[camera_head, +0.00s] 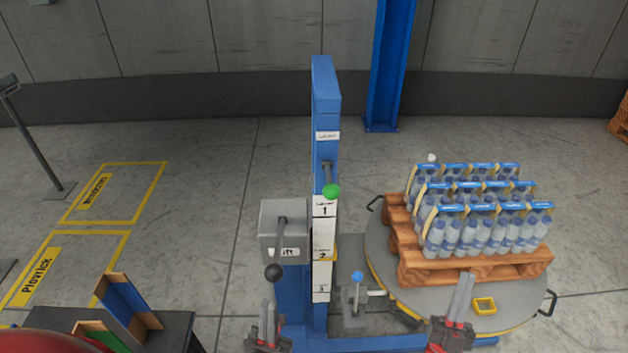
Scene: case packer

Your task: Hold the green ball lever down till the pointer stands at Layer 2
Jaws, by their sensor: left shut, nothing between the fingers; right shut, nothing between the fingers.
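The green ball (331,191) sits at the lower end of a short grey lever on the blue post (325,90), just above the white scale (323,230). The scale reads 1 at the top, 2 in the middle and 3 at the bottom. A small yellow-orange mark, perhaps the pointer (333,259), shows at the scale's right edge near the 2; its exact reading is too small to tell. My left gripper (269,308) is shut and empty, below and left of the green ball, apart from it. My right gripper (463,287) is shut and empty over the turntable's front.
A grey box (283,218) marked Lift carries a black ball lever (273,272) close above my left gripper. A blue ball lever (357,277) stands right of the post. The round turntable (385,262) bears a pallet (470,266) of bottle packs.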

